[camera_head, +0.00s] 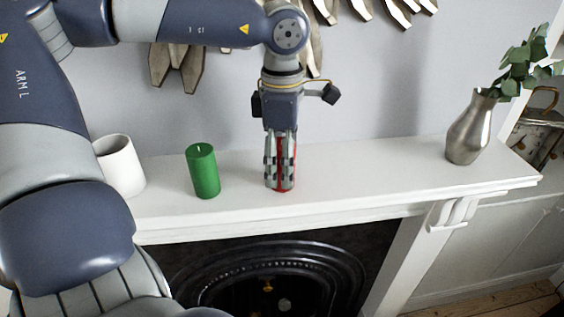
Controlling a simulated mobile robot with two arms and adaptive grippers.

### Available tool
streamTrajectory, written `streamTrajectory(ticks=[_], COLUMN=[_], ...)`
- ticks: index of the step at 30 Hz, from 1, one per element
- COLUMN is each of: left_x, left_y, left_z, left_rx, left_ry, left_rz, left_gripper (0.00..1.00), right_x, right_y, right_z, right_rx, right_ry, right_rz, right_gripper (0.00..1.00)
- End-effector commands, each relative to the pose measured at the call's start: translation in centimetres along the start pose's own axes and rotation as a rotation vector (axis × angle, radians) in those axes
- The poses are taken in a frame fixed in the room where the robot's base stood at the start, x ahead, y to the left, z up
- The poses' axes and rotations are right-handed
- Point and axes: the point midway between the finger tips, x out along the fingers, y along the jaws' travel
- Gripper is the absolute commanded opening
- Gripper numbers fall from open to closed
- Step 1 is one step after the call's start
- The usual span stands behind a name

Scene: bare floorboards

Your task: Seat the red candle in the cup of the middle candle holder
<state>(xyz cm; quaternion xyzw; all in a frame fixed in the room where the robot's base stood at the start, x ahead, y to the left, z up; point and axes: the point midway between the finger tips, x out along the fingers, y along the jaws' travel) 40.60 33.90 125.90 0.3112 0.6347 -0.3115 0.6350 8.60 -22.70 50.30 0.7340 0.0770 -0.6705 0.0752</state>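The red candle (280,187) stands upright on the white mantelpiece (350,165), right of the green candle. It shows only as red strips between and beside the grey fingers and at its foot. My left gripper (280,170) points straight down over it, with its fingers reaching almost to the shelf. One finger covers most of the candle's front, so I cannot tell whether the fingers press on it. I see no candle holder with a cup that I can make out. My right gripper is not in view.
A green candle (203,173) stands left of the gripper, with a white cylindrical pot (121,166) further left, partly behind my arm. A metal vase (469,130) with leaves stands at the right end. The shelf between gripper and vase is clear. A dark fireplace (275,265) is below.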

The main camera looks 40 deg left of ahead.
Motion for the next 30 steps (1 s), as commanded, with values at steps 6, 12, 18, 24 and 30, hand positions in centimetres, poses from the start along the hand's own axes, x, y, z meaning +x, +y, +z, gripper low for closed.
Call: streamTrajectory(ticks=[6, 12, 18, 24, 30], left_x=[0.0, -0.1, -1.1, -4.8, -8.5], left_y=[0.0, 0.0, 0.2, 0.1, 0.1], left_z=[0.0, 0.0, 0.1, 0.1, 0.1], left_rx=[0.000, 0.000, -0.002, 0.000, 0.000], left_ry=[0.000, -0.001, -0.002, -0.003, -0.001], left_rz=[0.000, 0.001, 0.006, 0.008, 0.004], left_gripper=[0.12, 0.12, 0.12, 0.12, 0.12], right_x=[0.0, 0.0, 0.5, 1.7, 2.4], right_y=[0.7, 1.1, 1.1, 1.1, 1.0], right_z=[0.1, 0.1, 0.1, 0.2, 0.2], right_rx=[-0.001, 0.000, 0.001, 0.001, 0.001], right_ry=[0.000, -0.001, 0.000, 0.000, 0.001], right_rz=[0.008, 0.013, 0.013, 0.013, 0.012], right_gripper=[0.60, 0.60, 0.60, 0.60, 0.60])
